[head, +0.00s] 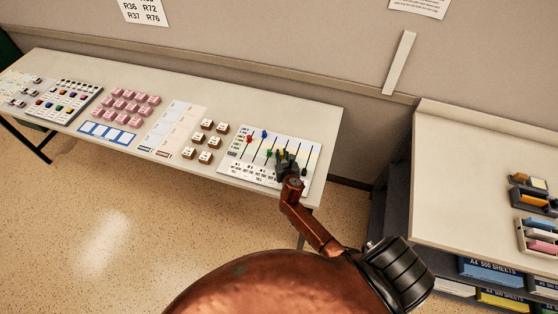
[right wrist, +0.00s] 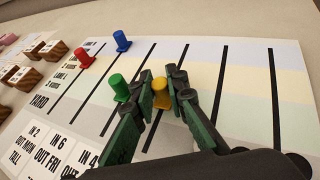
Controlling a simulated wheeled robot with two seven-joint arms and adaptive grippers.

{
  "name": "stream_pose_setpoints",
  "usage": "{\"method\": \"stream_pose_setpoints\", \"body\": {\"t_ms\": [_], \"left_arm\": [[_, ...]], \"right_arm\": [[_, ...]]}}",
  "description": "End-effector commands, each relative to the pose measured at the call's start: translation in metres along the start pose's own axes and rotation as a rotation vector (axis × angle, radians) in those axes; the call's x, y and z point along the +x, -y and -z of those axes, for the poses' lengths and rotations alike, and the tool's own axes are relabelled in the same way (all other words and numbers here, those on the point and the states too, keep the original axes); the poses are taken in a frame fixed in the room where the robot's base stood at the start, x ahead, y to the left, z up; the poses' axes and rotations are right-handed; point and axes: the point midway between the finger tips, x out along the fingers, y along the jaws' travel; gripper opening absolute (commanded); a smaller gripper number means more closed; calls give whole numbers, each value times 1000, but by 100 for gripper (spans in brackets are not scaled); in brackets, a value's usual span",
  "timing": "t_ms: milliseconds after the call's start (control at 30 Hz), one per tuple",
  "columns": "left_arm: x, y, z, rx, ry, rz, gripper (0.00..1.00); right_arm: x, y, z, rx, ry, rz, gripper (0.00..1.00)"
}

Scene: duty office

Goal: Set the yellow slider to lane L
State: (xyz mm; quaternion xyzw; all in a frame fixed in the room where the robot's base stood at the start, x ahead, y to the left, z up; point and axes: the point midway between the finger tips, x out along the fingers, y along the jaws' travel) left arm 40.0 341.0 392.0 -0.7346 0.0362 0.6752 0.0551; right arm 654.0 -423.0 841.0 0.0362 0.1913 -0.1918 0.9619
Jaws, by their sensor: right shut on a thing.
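The slider board (head: 232,160) lies at the right end of the long table. In the right wrist view its panel (right wrist: 292,90) has black slots across lavender, cream and pale green bands, with "YARD" at the lower left. The yellow slider (right wrist: 161,92) stands between the fingers of my right gripper (right wrist: 167,86), which is shut on it. The slider's base is hidden, so I cannot tell its exact band. In the head view my right gripper (head: 282,158) is over the board and hides part of it. My left gripper is not in view.
The green slider (right wrist: 119,87) stands close to the left finger. The red slider (right wrist: 82,59) and blue slider (right wrist: 122,40) stand farther left. Wooden blocks (head: 209,125) are left of the board. A separate counter (head: 470,170) stands at the right.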

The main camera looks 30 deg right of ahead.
Motion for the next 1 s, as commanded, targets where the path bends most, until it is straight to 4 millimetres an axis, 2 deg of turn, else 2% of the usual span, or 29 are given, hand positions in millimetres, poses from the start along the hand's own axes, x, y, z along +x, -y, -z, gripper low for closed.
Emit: {"method": "stream_pose_setpoints", "body": {"t_ms": [233,267,500,833,1000], "left_arm": [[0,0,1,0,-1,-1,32],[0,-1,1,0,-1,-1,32],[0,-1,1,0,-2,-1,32],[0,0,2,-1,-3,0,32],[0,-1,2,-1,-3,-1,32]], "right_arm": [[0,1,3,2,-4,1,0],[0,1,3,2,-4,1,14],[0,0,2,1,-4,1,31],[-3,0,2,1,-3,0,31],[-22,0,3,0,-2,-1,31]]}}
